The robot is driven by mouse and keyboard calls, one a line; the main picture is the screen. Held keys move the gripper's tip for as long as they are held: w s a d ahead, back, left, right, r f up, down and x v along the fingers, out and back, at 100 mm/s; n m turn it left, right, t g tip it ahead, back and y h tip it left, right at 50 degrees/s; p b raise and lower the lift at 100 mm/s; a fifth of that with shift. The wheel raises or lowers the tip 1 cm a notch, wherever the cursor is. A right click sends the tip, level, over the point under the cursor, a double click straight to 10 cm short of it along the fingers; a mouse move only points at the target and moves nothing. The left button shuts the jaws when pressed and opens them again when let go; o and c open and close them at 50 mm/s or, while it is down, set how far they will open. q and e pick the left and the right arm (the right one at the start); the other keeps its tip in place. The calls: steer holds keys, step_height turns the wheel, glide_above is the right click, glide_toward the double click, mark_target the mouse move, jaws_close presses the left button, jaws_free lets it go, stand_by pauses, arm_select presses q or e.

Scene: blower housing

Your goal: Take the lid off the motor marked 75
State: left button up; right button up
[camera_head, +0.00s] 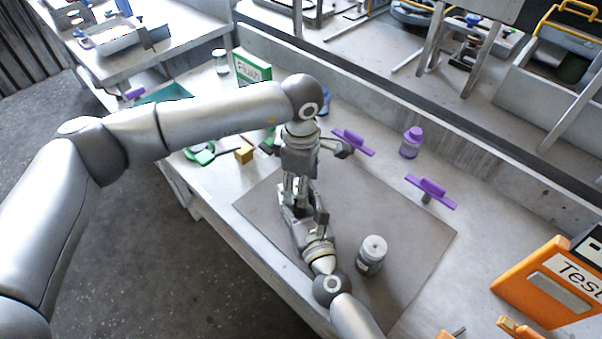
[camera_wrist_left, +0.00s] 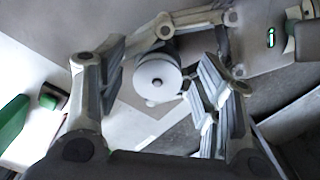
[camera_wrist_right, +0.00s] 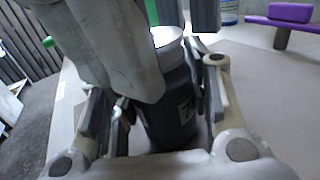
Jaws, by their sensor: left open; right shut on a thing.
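My right gripper (camera_head: 298,208) is shut on a dark grey motor (camera_wrist_right: 172,105). In the right wrist view it stands upright between the fingers, and a "7" shows on its label; the rest of the number is hidden. Its pale round lid (camera_wrist_left: 158,80) faces up in the left wrist view, with a small dark centre. My left gripper (camera_head: 295,185) points down from above, open, its fingers on either side of the lid. Whether they touch it I cannot tell. A second grey motor with a pale lid (camera_head: 372,253) stands on the mat to the right; its number is unreadable.
A grey mat (camera_head: 420,235) covers the middle of the bench. Purple parts (camera_head: 431,190) and a purple-capped jar (camera_head: 411,142) stand behind it. An orange "Test" box (camera_head: 548,285) is at right. A green "Flush" box (camera_head: 252,67) stands at the back left.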

arm_select(q)
steer(key=shift+c, duration=0.2)
steer(key=c, duration=1.2)
steer(key=shift+r, duration=0.25)
steer(key=shift+r, duration=0.9)
steer(key=shift+r, duration=0.15)
steer(key=shift+r, duration=1.9)
arm_select(e)
steer(key=o, duration=1.5)
